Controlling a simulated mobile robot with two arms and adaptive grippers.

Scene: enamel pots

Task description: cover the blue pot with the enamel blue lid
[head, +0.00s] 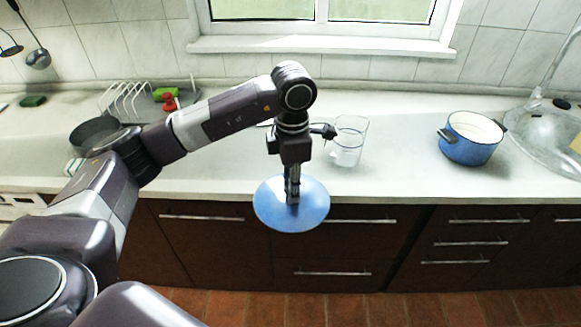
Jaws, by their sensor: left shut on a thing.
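The blue lid (266,212) is a light blue disc, held roughly level in front of the counter's front edge. My left gripper (292,196) points down and is shut on the lid at its middle; the fingers hide the lid's knob. The blue pot (468,140) stands upright and uncovered on the counter to the right, with a pale inside and dark handles. The lid is well left of the pot and apart from it. My right gripper is not in view.
A clear glass (349,142) stands on the counter (400,165) between my left gripper and the pot. The sink (545,140) is right of the pot. A dark pan (95,134) and a dish rack (125,101) are at the left. Counter between glass and pot is clear.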

